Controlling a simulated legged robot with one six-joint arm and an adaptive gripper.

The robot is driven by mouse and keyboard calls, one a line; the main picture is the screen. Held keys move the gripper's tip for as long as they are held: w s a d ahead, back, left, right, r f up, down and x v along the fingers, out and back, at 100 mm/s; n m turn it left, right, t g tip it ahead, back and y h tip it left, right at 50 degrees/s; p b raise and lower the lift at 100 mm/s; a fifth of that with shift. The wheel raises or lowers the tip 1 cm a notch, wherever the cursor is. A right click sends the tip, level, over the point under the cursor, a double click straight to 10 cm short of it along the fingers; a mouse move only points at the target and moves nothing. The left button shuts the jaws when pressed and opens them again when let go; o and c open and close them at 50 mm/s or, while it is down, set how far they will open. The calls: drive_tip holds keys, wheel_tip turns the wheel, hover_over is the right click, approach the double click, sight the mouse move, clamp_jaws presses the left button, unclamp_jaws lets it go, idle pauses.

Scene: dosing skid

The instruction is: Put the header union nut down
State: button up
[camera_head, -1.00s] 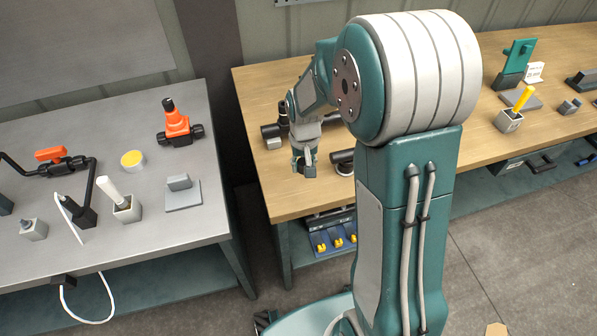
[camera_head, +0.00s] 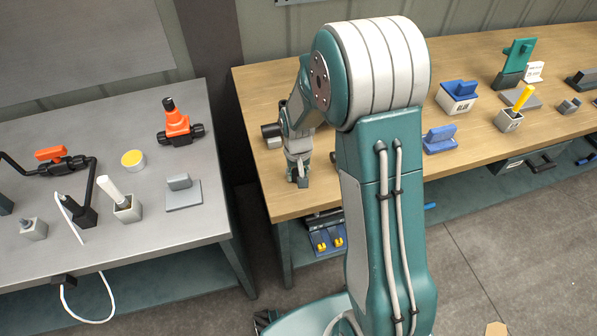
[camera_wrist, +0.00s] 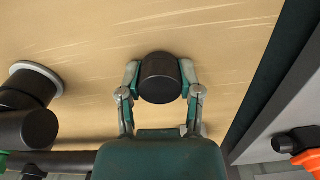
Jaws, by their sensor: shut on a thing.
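The header union nut, a short black cylinder (camera_wrist: 160,78), is between the two fingers of my gripper (camera_wrist: 160,84) in the wrist view. The fingers are shut on it from both sides, and its round end faces the camera. Pale wooden bench top lies behind it; whether the nut touches the wood cannot be told. In the head view my gripper (camera_head: 299,181) points down over the front left part of the wooden bench (camera_head: 262,98). The nut is too small and shadowed to make out clearly there.
Black pipe fittings (camera_wrist: 28,112) stand left of my gripper in the wrist view. The bench edge and a dark gap lie to its right, then the grey bench (camera_head: 60,118) with an orange-topped valve (camera_head: 176,122). Blue blocks (camera_head: 440,139) sit right of my arm.

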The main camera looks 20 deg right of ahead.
sight(297, 171)
drive_tip(key=shift+a+f, duration=0.2)
drive_tip(key=shift+f, duration=0.1)
drive_tip(key=o, duration=1.1)
drive_tip(key=shift+d, duration=0.1)
wheel_tip(297, 171, up, 13)
drive_tip(key=shift+s+r+n+t, duration=0.2)
drive_tip(key=shift+s+r+t, duration=0.75)
drive_tip(key=shift+s+r, duration=1.95)
drive_tip(key=shift+s+r+n+t, duration=0.2)
drive_tip(key=shift+s+r+t, duration=1.1)
drive_tip(key=shift+s, duration=2.85)
drive_tip(key=shift+s+r+n+t, duration=0.2)
drive_tip(key=shift+s+r+t, duration=0.35)
drive_tip(key=shift+s+r, duration=2.55)
drive_tip(key=shift+s+f, duration=0.35)
drive_tip(key=shift+f, duration=0.1)
